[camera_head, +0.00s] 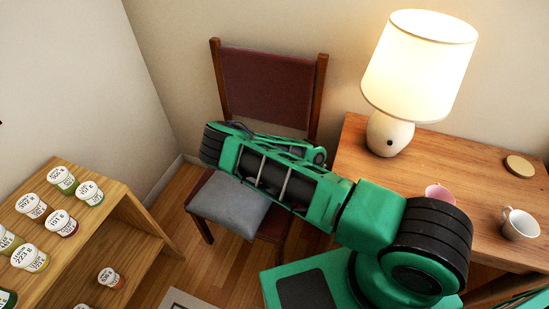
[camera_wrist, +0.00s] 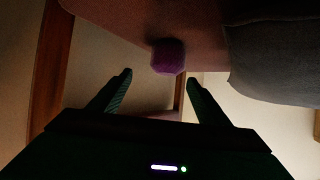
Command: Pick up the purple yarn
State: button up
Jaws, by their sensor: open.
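The purple yarn (camera_wrist: 168,56) shows in the wrist view as a small, dim purple block-like ball at the edge of a reddish-brown surface. It looks to be on the chair, beside the grey cushion (camera_wrist: 275,60). My gripper (camera_wrist: 158,78) is open and empty, its fingers pointing toward the yarn. The yarn is a little beyond the fingertips, in line with the gap and slightly right of its middle. In the head view I cannot see the yarn; my arm covers part of the chair (camera_head: 272,88).
The chair's wooden posts and red back stand close to my arm. The grey cushion (camera_head: 228,205) lies on its seat. A table (camera_head: 460,160) at right holds a lit lamp (camera_head: 420,65), a pink cup (camera_head: 438,194) and a white mug (camera_head: 520,225). A shelf (camera_head: 120,215) with several jars stands left.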

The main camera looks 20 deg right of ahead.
jog(key=shift+s+a+f+n+y, duration=0.15)
jog(key=shift+s+f+n+y, duration=0.15)
jog(key=shift+f, duration=0.15)
jog(key=shift+s+a+f+n+y, duration=0.1)
jog(key=shift+s+f+n+y, duration=0.1)
jog(key=shift+f+n+y, duration=0.15)
jog(key=shift+w+f, duration=0.1)
jog(key=shift+r+x, duration=0.15)
jog(key=shift+x, duration=2.5)
jog(key=shift+r+x, duration=0.15)
jog(key=shift+x, duration=2.5)
jog(key=shift+w, duration=0.15)
jog(key=c, duration=1.1)
